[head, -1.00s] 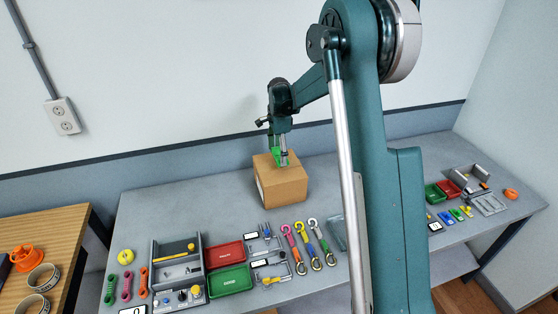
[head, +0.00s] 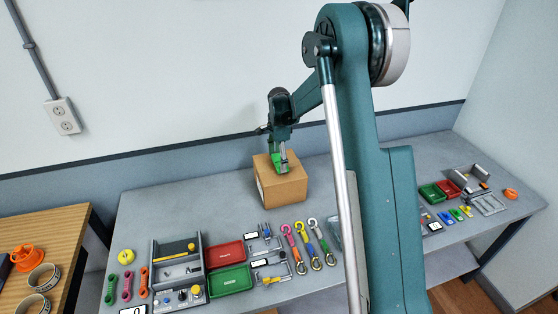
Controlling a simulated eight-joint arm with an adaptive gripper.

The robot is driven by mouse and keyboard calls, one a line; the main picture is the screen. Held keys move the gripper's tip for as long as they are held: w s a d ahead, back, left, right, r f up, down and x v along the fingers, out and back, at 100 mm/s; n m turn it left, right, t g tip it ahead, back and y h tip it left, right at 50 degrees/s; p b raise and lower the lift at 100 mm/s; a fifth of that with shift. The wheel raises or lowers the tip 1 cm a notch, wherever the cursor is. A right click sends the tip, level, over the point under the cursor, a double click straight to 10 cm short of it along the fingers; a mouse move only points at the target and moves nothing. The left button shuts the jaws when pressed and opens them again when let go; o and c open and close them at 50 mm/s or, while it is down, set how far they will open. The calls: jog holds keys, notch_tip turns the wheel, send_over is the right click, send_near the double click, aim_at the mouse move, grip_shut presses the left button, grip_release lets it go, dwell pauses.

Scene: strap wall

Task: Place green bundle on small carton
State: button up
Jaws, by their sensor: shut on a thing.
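The green bundle (head: 276,160) is at the top of the small carton (head: 284,187), near the middle of its upper face. The carton is a brown cardboard box on the grey table's back half. My gripper (head: 280,168) points down over the carton and is shut on the green bundle. The fingers hide part of the bundle. I cannot tell whether the bundle touches the carton's top.
Red (head: 225,254) and green (head: 228,280) trays and a grey organizer (head: 176,262) stand at the front left. Several colored straps with hooks (head: 305,246) lie in front of the carton. Bare table (head: 205,207) lies left of the carton.

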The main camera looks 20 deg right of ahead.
aim_at(279, 160)
jog(key=shift+f, duration=0.15)
jog(key=o, duration=0.9)
jog(key=shift+r, duration=0.2)
notch_tip(279, 160, up, 12)
dwell(0.3)
jog(key=shift+s, duration=0.1)
dwell(0.4)
